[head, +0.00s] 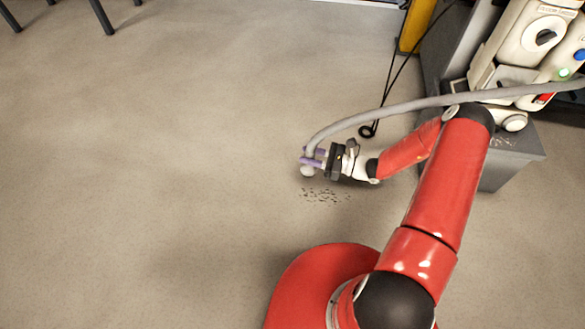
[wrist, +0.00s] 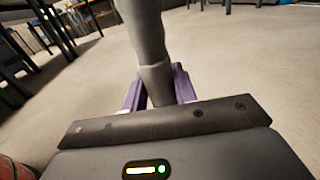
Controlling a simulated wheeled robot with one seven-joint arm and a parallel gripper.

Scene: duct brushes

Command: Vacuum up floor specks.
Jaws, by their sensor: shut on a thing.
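A patch of small dark specks (head: 325,195) lies on the grey-beige floor in the middle of the head view. My gripper (head: 314,160), with purple fingers, is shut on the end of a grey vacuum hose (head: 400,106). The pale nozzle end (head: 307,171) shows just below the fingers, above and left of the specks in the picture. I cannot tell its exact height over the floor. In the wrist view the hose (wrist: 148,45) rises between the purple fingers (wrist: 158,88). The specks do not show in the wrist view.
A black cable (head: 388,85) hangs to the floor near a yellow post (head: 416,25). Table or chair legs (head: 102,16) stand far left. The left floor is clear.

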